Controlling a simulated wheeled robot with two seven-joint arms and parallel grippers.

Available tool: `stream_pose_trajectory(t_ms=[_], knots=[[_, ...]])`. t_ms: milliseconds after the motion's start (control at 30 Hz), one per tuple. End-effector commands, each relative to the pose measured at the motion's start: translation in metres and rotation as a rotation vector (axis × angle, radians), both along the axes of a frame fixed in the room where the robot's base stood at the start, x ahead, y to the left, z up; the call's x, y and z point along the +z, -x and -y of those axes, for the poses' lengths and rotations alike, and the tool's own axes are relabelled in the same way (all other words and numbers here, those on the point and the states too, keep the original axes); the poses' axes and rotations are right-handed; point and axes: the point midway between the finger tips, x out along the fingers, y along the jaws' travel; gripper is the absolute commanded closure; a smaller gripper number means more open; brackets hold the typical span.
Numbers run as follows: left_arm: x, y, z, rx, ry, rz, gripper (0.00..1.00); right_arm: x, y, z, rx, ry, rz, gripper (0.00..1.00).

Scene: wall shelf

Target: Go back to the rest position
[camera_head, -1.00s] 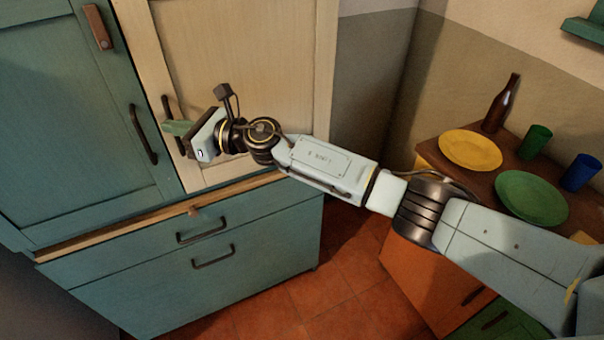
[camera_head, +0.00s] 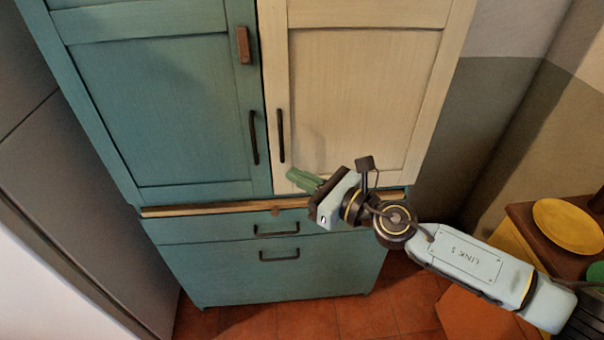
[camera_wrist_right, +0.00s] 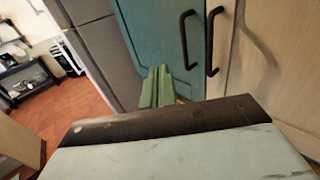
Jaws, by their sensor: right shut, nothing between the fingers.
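My right gripper (camera_head: 292,175) reaches in from the right in the head view, its green fingers together and empty. It is in front of the lower part of the cream cupboard door, just below the door's dark handle (camera_head: 281,135). In the right wrist view the green fingers (camera_wrist_right: 157,72) also lie side by side with nothing between them. The teal door (camera_head: 160,110) to the left of the cream door (camera_head: 362,95) is shut, and the cream door looks shut too. My left gripper is not in view.
Below the doors are a wooden ledge (camera_head: 225,207) and teal drawers (camera_head: 225,229) with dark handles. At the right, a brown counter (camera_head: 530,222) holds a yellow plate (camera_head: 568,226). Red tiled floor (camera_head: 345,318) is free in front.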

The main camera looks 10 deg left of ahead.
Motion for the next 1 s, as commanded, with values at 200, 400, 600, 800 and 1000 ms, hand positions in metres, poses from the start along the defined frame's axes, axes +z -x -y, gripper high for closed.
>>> stream_pose_trajectory(t_ms=[200, 400, 600, 800, 1000], knots=[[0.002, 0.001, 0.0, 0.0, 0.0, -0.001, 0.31, -0.001, 0.008, 0.003, 0.0, 0.0, -0.002, 1.0], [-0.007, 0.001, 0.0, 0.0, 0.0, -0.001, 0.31, -0.041, -0.014, 0.02, -0.109, -0.11, -0.215, 1.0], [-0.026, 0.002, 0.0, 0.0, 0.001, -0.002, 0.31, -0.165, -0.045, 0.085, -0.43, -0.445, -0.767, 1.0], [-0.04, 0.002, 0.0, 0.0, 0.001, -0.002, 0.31, -0.299, -0.021, 0.155, -0.769, -0.802, -1.222, 1.0], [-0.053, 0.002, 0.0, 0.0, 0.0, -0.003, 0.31, -0.42, 0.049, 0.215, -1.113, -1.146, -1.548, 1.0]])
